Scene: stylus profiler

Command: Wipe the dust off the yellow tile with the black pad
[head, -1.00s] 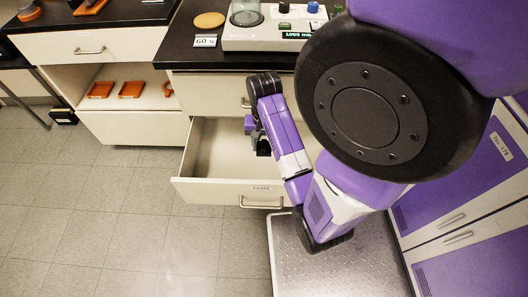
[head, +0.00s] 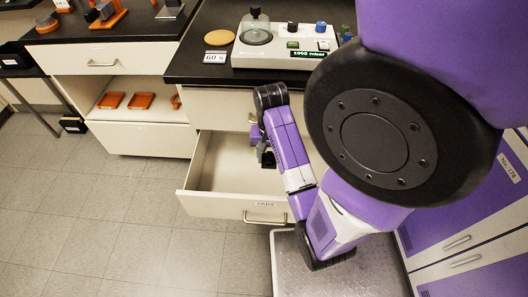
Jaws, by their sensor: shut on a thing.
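My gripper (head: 265,155) hangs over the open drawer (head: 222,205), small and partly hidden behind my own arm. It is shut on a small dark thing, which I take to be the black pad; its outline merges with the dark fingers. I cannot make out a yellow tile or dust in this view. The inside of the drawer that shows is pale and looks empty; its right part is hidden by my arm.
The black bench top (head: 195,65) above the drawer holds an instrument (head: 285,45) with a glass dome, a tan disc (head: 220,37) and a "60 s" card (head: 215,57). Orange pieces (head: 140,101) lie on an open shelf to the left. Purple cabinets stand at right.

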